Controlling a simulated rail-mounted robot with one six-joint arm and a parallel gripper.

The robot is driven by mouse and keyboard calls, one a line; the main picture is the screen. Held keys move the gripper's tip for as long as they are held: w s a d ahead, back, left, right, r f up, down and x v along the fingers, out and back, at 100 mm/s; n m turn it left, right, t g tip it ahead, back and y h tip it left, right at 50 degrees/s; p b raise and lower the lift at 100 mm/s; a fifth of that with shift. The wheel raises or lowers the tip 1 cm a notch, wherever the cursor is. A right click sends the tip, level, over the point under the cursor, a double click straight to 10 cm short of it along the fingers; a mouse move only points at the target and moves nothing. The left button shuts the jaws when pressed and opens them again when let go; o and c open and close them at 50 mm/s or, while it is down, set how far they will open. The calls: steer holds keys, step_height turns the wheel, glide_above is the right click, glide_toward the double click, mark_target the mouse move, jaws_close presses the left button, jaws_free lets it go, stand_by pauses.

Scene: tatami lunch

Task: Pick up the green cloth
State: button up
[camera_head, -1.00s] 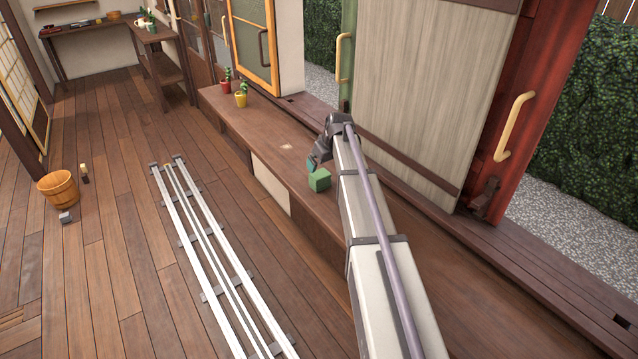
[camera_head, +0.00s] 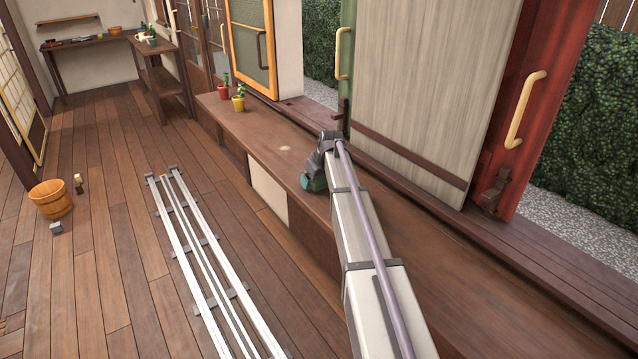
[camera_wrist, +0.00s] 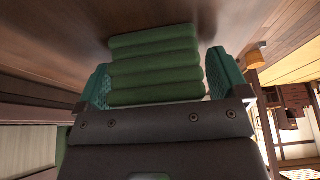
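The green cloth (camera_wrist: 153,65) is a ridged, folded block in the wrist view, on the brown wooden ledge (camera_head: 270,135). My gripper (camera_wrist: 159,60) has its teal fingers on either side of it, the left one very close to its edge and a narrow gap showing at the right one. The fingers are spread about as wide as the cloth, and I see no clear grip. In the head view my gripper (camera_head: 314,184) is low at the ledge's front edge and hides most or all of the cloth.
Sliding panels (camera_head: 435,90) rise behind my arm. A wooden bucket (camera_head: 50,199) is on the floor at left. The ledge between gripper and pots is clear.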

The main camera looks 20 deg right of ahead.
steer(key=c, duration=0.9)
step_height(320, 180, up, 10)
steer(key=p, duration=1)
steer(key=shift+r, duration=0.2)
steer(key=shift+c, duration=0.2)
steer(key=shift+f, duration=0.15)
